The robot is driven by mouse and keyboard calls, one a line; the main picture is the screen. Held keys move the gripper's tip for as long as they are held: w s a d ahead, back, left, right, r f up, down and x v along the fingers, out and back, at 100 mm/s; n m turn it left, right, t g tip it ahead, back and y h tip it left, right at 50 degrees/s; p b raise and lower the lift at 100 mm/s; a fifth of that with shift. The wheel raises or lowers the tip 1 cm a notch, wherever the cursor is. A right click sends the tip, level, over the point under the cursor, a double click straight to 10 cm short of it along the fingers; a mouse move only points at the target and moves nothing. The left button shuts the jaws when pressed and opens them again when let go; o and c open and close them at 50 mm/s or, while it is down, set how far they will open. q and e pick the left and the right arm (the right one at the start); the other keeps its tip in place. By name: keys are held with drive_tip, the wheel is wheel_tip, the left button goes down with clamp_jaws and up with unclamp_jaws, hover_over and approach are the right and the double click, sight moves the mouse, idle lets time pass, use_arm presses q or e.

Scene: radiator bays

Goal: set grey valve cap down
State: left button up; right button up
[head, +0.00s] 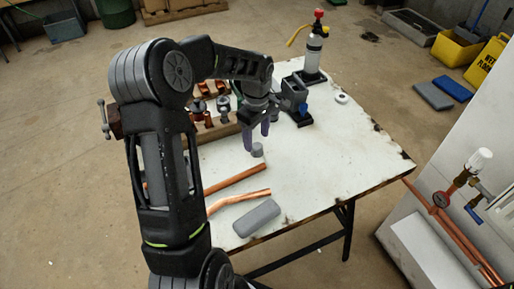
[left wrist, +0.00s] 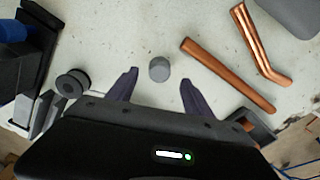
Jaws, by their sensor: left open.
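The grey valve cap (head: 257,150) is a small grey cylinder standing on the white table (head: 330,165). In the left wrist view the cap (left wrist: 159,69) lies between and just beyond the two fingertips, with gaps on both sides. My left gripper (head: 257,140) is open and empty, pointing down over the table close to the cap. It also shows in the left wrist view (left wrist: 158,80), with its dark fingers spread. My right gripper is not in view.
Copper pipes (head: 236,180) and a grey block (head: 256,217) lie in front of the cap. A tray of fittings (head: 207,128), a torch bottle (head: 314,50) and a white tape roll (head: 341,99) are farther back. The table's right side is clear.

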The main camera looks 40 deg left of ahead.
sight(257, 145)
use_arm(q)
wheel_tip(257, 145, down, 5)
drive_tip(key=shift+r+p, duration=0.2)
drive_tip(key=shift+p, duration=0.4)
drive_tip(key=shift+c, duration=0.3)
clamp_jaws()
drive_tip(key=shift+w, duration=0.1)
idle(0.3)
wheel_tip(257, 145, up, 10)
drive_tip(key=shift+b, duration=0.85)
